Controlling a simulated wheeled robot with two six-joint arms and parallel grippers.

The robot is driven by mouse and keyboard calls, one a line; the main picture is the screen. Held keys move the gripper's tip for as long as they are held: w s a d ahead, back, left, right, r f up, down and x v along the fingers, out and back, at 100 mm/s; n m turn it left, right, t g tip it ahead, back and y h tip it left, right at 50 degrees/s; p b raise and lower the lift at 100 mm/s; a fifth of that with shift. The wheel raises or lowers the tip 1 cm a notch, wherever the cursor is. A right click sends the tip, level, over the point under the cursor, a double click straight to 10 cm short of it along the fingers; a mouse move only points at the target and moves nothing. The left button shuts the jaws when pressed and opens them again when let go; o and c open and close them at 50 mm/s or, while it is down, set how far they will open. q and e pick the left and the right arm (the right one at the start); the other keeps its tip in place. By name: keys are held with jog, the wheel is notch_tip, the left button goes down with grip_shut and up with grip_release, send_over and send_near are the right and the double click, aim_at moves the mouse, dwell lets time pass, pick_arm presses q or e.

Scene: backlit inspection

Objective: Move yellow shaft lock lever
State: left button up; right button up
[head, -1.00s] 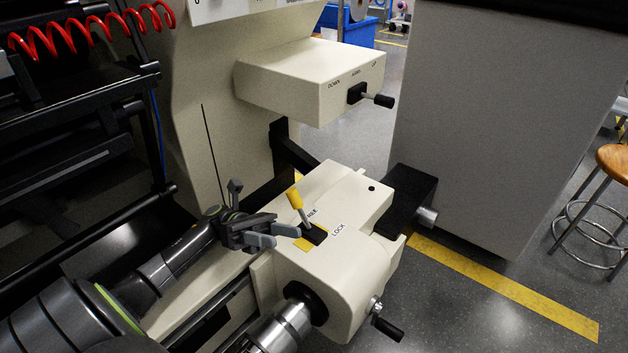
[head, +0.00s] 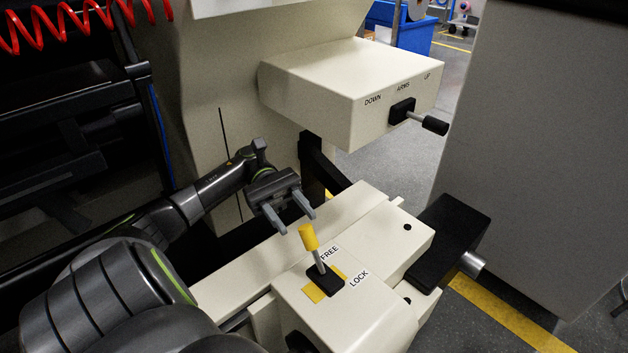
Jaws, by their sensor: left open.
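The yellow shaft lock lever (head: 309,238) stands up from a black slot on a cream housing (head: 350,311), its yellow knob tilted up and a little to the left. Labels FREE (head: 329,254) and LOCK (head: 359,278) sit beside the slot, with yellow patches around it. The knob leans on the FREE side. My left gripper (head: 293,218) is open and empty. In the picture it is just above and left of the knob, its two grey fingers pointing toward it with a small gap. My right gripper is not in view.
A cream box (head: 350,80) marked DOWN, ARMS and UP, with a black-handled lever (head: 421,118), overhangs behind. A black block (head: 452,240) with a metal shaft end is at right. A large grey panel (head: 555,150) stands further right. Dark machine frames fill the left.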

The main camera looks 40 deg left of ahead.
aim_at(312, 241)
pick_arm(q)
jog(key=x, duration=0.7)
jog(key=shift+d+b, duration=0.2)
jog(key=shift+b, duration=0.15)
jog(key=shift+c, duration=0.5)
grip_shut()
